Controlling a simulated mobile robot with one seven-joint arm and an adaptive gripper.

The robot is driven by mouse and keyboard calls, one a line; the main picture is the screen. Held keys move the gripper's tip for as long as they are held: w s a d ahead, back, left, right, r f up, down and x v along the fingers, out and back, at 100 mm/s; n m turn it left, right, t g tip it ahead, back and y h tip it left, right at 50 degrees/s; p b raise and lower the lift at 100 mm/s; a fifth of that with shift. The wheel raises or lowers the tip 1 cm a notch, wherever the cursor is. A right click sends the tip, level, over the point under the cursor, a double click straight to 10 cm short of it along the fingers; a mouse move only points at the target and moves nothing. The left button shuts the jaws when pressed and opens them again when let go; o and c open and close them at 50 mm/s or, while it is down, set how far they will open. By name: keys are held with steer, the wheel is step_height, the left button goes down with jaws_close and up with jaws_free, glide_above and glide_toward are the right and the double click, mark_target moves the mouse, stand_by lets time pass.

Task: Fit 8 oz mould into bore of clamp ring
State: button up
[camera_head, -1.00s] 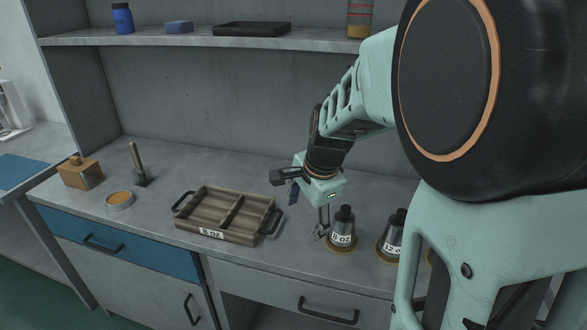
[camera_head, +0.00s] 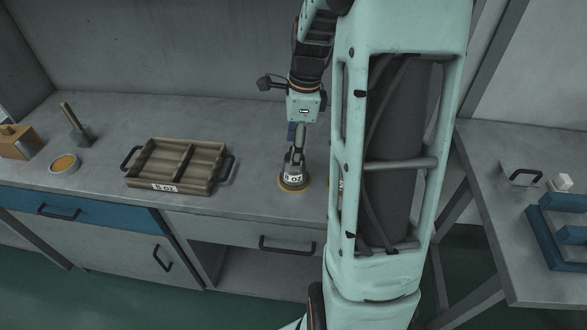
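A metal mould (camera_head: 292,180), a tapered cone with a white label, stands upright on a yellowish round base on the bench. Its label ends in "OZ"; the number is hard to read. My gripper (camera_head: 295,160) points down at the top of this mould, and its fingers overlap the dark knob. Whether they are closed on the knob is too small to tell. A second mould's yellowish base (camera_head: 333,184) shows at the edge of my arm, which hides the rest. I cannot make out a clamp ring for certain.
A wooden two-compartment tray (camera_head: 153,182) with black handles sits left of the mould. The right-hand table holds a blue fixture (camera_head: 545,238) and a black handle (camera_head: 525,174).

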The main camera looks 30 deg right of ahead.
mark_target(294, 182)
steer(key=shift+w+a+f+b, duration=0.1)
steer(key=shift+f+b, duration=0.05)
steer(key=shift+f, duration=1.4)
steer(key=shift+w+a+f+b, duration=0.1)
steer(key=shift+f+b, duration=0.05)
steer(key=shift+f, duration=1.4)
steer(key=shift+c, duration=0.7)
steer(key=c, duration=1.7)
steer(key=shift+r, duration=0.1)
